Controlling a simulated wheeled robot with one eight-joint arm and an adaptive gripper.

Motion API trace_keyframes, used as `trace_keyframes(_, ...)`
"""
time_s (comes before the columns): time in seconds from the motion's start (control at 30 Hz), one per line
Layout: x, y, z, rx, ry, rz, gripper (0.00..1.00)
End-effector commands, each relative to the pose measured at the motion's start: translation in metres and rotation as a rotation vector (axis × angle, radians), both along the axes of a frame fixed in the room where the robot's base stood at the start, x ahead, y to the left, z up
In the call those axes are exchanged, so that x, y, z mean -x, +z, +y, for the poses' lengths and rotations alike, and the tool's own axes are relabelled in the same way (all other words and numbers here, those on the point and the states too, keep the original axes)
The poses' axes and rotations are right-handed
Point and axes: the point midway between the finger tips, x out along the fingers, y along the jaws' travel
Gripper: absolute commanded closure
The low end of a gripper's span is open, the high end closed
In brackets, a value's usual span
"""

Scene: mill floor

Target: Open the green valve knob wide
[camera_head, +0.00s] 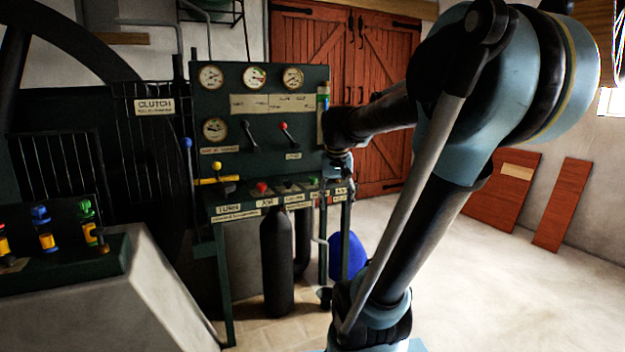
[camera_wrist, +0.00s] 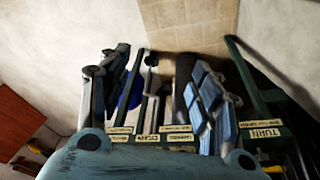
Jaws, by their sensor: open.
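A green knob (camera_head: 84,208) tops a yellow-banded valve body on the sloped stand at the far left in the head view. A blue knob (camera_head: 40,213) on a similar body stands just left of it. How far the green knob is turned cannot be told. My gripper (camera_head: 338,168) is at the right end of the dark green console, well to the right of the green knob and apart from it. In the wrist view my gripper (camera_wrist: 160,62) has its fingers spread, with nothing held between them. The green knob does not show there.
The console (camera_head: 225,200) carries gauges, levers, a red button (camera_head: 262,187) and labels. A dark cylinder (camera_head: 277,265) stands beneath it, and a blue rounded object (camera_head: 352,256) is behind its legs. A clutch guard (camera_head: 150,130) stands left.

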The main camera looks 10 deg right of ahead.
Motion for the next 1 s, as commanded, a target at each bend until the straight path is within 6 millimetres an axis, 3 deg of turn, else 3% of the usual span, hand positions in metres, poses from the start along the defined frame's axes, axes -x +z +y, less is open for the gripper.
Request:
trace_keyframes(0.03, -0.02, 0.012, 0.0, 0.002, -0.012, -0.005, 0.42)
trace_keyframes(0.2, -0.08, 0.043, 0.001, 0.007, -0.057, -0.021, 0.42)
trace_keyframes(0.5, -0.19, 0.082, 0.006, 0.014, -0.134, -0.052, 0.42)
trace_keyframes(0.8, -0.301, 0.1, 0.015, 0.018, -0.208, -0.085, 0.42)
trace_keyframes(1.0, -0.373, 0.101, 0.023, 0.019, -0.258, -0.111, 0.42)
